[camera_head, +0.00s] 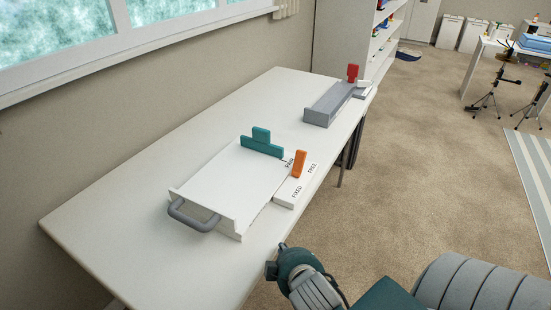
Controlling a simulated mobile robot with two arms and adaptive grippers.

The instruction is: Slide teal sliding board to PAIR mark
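The teal sliding board (262,146) stands upright across the far end of a white tray (235,182) on the long table. It has a raised tab in its middle. A small PAIR mark (289,162) is on the tray's right side, close to the board's right end. An orange lever (299,164) stands upright on a white block labelled FIXED and FREE (297,190), beside the tray. My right gripper (277,259) is at the bottom, off the table's near right edge, apart from the board. Its finger opening is not clear. My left gripper is out of view.
The tray has a grey handle (192,216) at its near end. A grey trough (328,103) with a red upright piece (352,73) stands farther back on the white table (120,205). The table's left part is clear. A wall and window border it on the left.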

